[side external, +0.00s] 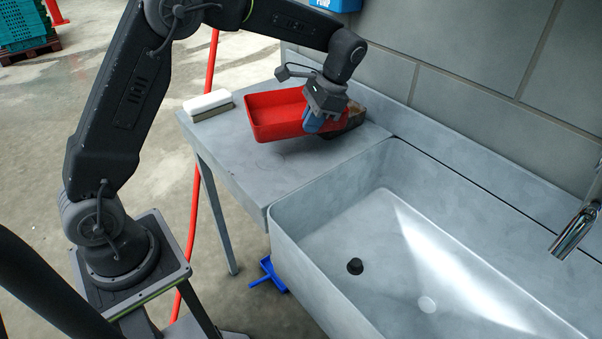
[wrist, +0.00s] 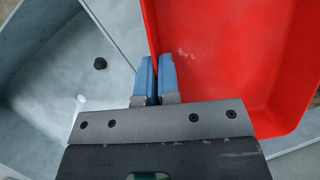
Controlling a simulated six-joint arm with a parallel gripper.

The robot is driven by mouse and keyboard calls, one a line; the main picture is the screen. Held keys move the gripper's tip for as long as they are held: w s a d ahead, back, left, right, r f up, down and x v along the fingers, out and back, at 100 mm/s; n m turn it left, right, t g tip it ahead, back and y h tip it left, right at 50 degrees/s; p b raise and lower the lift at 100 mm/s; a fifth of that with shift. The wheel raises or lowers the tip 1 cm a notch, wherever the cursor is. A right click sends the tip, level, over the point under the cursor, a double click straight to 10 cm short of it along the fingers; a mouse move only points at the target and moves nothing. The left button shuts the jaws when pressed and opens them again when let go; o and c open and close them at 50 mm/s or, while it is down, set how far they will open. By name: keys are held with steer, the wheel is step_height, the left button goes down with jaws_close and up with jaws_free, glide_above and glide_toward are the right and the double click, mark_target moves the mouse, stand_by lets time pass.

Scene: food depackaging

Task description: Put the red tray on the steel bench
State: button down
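The red tray (side external: 277,117) is a shallow open box and looks empty. In the side view it is over the steel bench (side external: 240,160), near the bench's back; I cannot tell whether its underside touches the bench. My gripper (side external: 314,121) is at the tray's right side, with its blue fingers pointing down. In the wrist view my gripper (wrist: 156,80) has its fingers close together, pinching the left wall of the tray (wrist: 225,50). The tray's right end is partly hidden behind my gripper in the side view.
A white-and-brown brush or block (side external: 208,103) lies at the bench's left end. A brownish object (side external: 356,117) shows behind my gripper. The deep sink (side external: 400,245) with a tap (side external: 575,232) adjoins on the right. The tiled wall (side external: 480,50) stands behind. The bench front is clear.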

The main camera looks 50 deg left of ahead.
steer(key=s+a+r+m, duration=0.1)
steer(key=a, duration=0.1)
steer(key=s+a+r+m, duration=0.1)
steer(key=s+a, duration=0.1)
steer(key=s+a+r+t+y, duration=0.1)
steer(key=s+a, duration=0.1)
steer(key=a, duration=0.1)
steer(key=shift+a+r+m, duration=0.1)
steer(key=shift+r+m, duration=0.05)
steer(key=shift+m, duration=0.25)
steer(key=s+a+m+t, duration=0.1)
steer(key=s+a+m, duration=0.25)
steer(key=s, duration=0.25)
steer(key=s+a+m+t+y, duration=0.1)
steer(key=s+a+m+t, duration=0.1)
steer(key=s+m, duration=0.3)
steer(key=s+a+m+t, duration=0.1)
steer(key=s+a+m, duration=0.15)
steer(key=s, duration=0.45)
steer(key=w+d+f, duration=0.4)
steer(key=w+d, duration=0.1)
steer(key=w+d+f, duration=0.2)
steer(key=w, duration=0.1)
steer(key=shift+d, duration=0.4)
steer(key=shift+w+d+f, duration=0.1)
steer(key=shift+f, duration=1.95)
steer(key=shift+f, duration=0.1)
steer(key=c, duration=1.4)
jaws_free()
steer(key=shift+o, duration=0.2)
